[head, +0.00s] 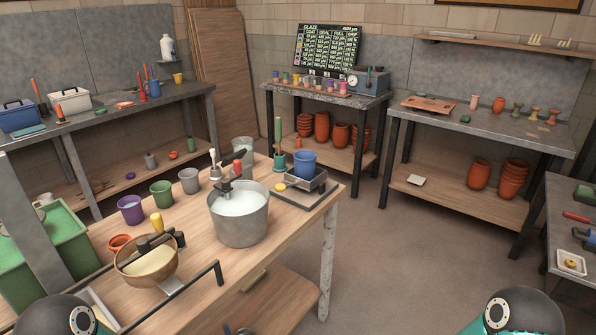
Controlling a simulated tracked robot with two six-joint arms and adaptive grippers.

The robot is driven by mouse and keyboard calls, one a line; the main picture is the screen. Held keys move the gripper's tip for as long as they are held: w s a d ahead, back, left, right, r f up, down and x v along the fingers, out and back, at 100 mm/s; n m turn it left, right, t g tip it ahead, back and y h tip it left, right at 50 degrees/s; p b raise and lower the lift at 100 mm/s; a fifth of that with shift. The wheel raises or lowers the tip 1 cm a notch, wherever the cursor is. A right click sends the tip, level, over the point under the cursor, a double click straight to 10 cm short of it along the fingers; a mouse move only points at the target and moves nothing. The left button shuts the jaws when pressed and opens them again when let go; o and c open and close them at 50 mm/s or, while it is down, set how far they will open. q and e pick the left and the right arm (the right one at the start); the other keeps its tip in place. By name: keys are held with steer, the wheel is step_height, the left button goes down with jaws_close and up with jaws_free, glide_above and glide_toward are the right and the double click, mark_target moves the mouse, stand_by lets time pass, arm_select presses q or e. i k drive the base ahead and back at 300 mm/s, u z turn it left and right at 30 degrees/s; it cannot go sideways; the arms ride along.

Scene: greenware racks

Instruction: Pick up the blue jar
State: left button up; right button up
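A blue jar (305,163), open-topped and upright, is at the far right end of the wooden table (285,222). It stands on or in a small grey metal box (318,184), which hides its base. A smaller blue vessel (153,88) stands on the back left bench, beside a red bottle. Neither gripper shows. Only dark rounded parts of my arms, with teal below, show at the bottom left and bottom right, well apart from the blue jar.
A large metal bucket (239,222) of pale liquid stands left of the jar. A bowl (146,262) and several cups stand further left. Open floor (395,270) lies right of the table.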

mark_target(305, 167)
steer(key=u, duration=0.15)
steer(key=i, duration=0.25)
steer(key=u, duration=2.55)
steer(key=k, duration=1.6)
steer(key=z, duration=1.6)
steer(key=i, duration=1)
steer(key=z, duration=0.15)
